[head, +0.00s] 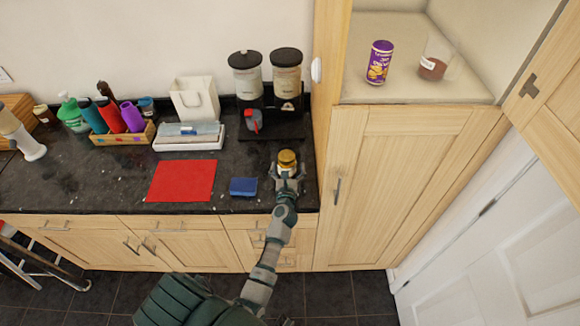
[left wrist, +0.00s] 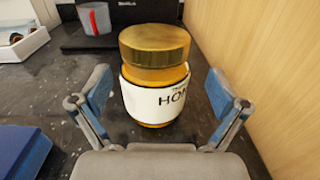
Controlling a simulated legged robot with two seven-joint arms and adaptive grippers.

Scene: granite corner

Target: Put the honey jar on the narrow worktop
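The honey jar (head: 287,160) stands upright on the dark speckled narrow worktop (head: 115,182), near its right end beside the wooden cabinet side. It has a gold lid and a white label, clear in the left wrist view (left wrist: 155,85). My left gripper (head: 287,172) reaches in from the front edge. In the left wrist view its two blue-padded fingers (left wrist: 160,105) are spread wide on either side of the jar, with gaps between pads and glass. The jar's base appears to rest on the worktop. My right gripper is not in view.
A blue sponge-like block (head: 243,186) and a red mat (head: 182,181) lie left of the jar. A dispenser stand (head: 270,125) with a grey-red cup (head: 253,120) is behind. The cabinet wall (left wrist: 260,60) is close on the right.

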